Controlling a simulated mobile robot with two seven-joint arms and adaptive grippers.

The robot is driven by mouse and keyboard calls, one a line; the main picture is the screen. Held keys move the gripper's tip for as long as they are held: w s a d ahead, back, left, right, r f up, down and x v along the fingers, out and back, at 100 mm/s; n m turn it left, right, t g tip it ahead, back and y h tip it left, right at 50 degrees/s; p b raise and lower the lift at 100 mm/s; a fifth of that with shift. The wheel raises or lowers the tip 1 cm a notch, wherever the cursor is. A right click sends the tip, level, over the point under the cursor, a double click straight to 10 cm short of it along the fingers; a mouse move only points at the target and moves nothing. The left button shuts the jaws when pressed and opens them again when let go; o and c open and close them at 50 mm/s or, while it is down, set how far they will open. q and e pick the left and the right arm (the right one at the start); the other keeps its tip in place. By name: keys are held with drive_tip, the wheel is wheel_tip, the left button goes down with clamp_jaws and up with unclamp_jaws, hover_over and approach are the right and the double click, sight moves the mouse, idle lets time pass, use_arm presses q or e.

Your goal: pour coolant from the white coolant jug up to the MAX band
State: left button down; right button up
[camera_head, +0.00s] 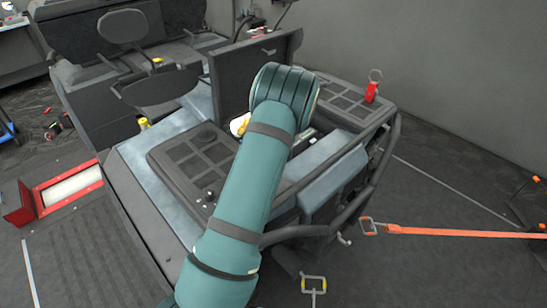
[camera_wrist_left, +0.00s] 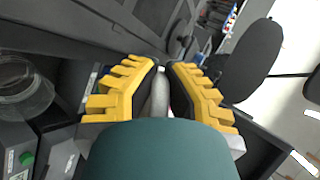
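My left arm reaches in from the bottom of the head view and mostly hides its gripper (camera_head: 243,126). A small yellow and white patch shows beside the wrist. In the left wrist view the yellow ribbed fingers of my left gripper (camera_wrist_left: 163,72) lean close together at the tips. A pale grey rounded shape (camera_wrist_left: 160,95) shows between them; I cannot tell whether it is held. I cannot make out the white coolant jug for sure. A clear round-topped container (camera_wrist_left: 25,88) shows at the left edge of the wrist view; its MAX band is not visible. My right gripper is out of view.
A vehicle with a raised dark panel (camera_head: 250,65) and black tube frame (camera_head: 385,150) surrounds the arm. A red item (camera_head: 372,90) stands on its right side. An orange strap (camera_head: 470,232) runs right. A red-framed floor opening (camera_head: 70,187) lies left.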

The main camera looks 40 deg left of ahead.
use_arm(q)
drive_tip(key=shift+w+r+g+y, duration=0.1)
drive_tip(key=shift+r+g+y, duration=0.2)
drive_tip(key=shift+r+y, duration=0.25)
drive_tip(key=shift+f+y, duration=0.25)
drive_tip(key=shift+d+f+g+y+b, duration=0.1)
drive_tip(key=shift+f+g+y+b, duration=0.05)
drive_tip(key=shift+g+y+b, duration=0.2)
drive_tip(key=shift+w+d+f+y+b, duration=0.1)
drive_tip(key=shift+d+f+y+b, duration=0.05)
drive_tip(key=shift+f+y+b, duration=0.3)
drive_tip(key=shift+w+d+f+y+b, duration=0.1)
drive_tip(key=shift+f+b, duration=0.1)
drive_tip(key=shift+b, duration=0.35)
drive_tip(key=shift+s+r+g, duration=0.1)
drive_tip(key=shift+g, duration=0.15)
drive_tip(key=shift+s+a, duration=0.1)
drive_tip(key=shift+a, duration=0.05)
drive_tip(key=shift+s+a+f+b, duration=0.25)
drive_tip(key=shift+f+b, duration=0.05)
drive_tip(key=shift+b, duration=0.1)
